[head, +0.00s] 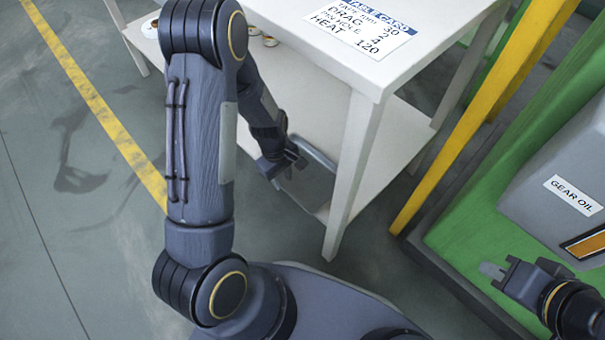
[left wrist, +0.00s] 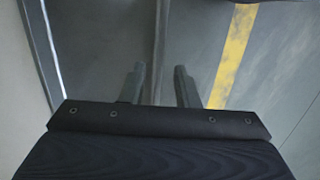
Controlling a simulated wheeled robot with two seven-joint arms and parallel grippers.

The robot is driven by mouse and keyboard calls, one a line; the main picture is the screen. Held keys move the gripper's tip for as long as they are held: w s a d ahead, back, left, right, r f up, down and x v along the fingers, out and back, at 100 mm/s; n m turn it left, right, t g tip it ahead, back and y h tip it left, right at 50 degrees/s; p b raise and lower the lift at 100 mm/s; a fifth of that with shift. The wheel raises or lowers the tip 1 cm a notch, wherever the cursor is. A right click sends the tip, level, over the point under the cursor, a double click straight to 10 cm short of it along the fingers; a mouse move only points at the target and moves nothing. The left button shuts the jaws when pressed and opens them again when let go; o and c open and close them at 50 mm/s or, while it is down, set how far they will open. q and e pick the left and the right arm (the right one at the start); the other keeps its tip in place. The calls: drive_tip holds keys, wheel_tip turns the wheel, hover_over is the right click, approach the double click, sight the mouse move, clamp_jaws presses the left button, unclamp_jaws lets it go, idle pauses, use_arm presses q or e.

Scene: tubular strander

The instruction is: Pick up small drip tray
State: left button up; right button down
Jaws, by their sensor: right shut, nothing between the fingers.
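A small grey tray, which I take to be the drip tray (head: 318,156), lies on the lower shelf of the white table, near its front corner. Its raised far rim shows in the head view; my left gripper hides part of it. My left gripper (head: 287,172) is at the tray's left side, pointing down. In the left wrist view its two fingers (left wrist: 159,88) stand apart, with a thin edge, likely the tray's rim, running between them. Whether they touch it I cannot tell. My right gripper (head: 494,271) is shut and empty at the lower right.
The white table (head: 365,150) has its top above the tray and a front leg just right of it. A settings card (head: 360,25) lies on top. A green machine with a grey gear oil box (head: 560,180) and yellow post stands at right. Floor at left is clear.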

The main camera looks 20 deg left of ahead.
use_arm(q)
drive_tip(key=f, duration=0.1)
drive_tip(key=f+b, duration=0.1)
drive_tip(key=f, duration=0.1)
drive_tip(key=f+b, duration=0.1)
drive_tip(key=shift+w+a+f, duration=0.15)
drive_tip(key=shift+w+f, duration=0.1)
drive_tip(key=shift+f, duration=0.05)
drive_tip(key=shift+r, duration=0.1)
clamp_jaws()
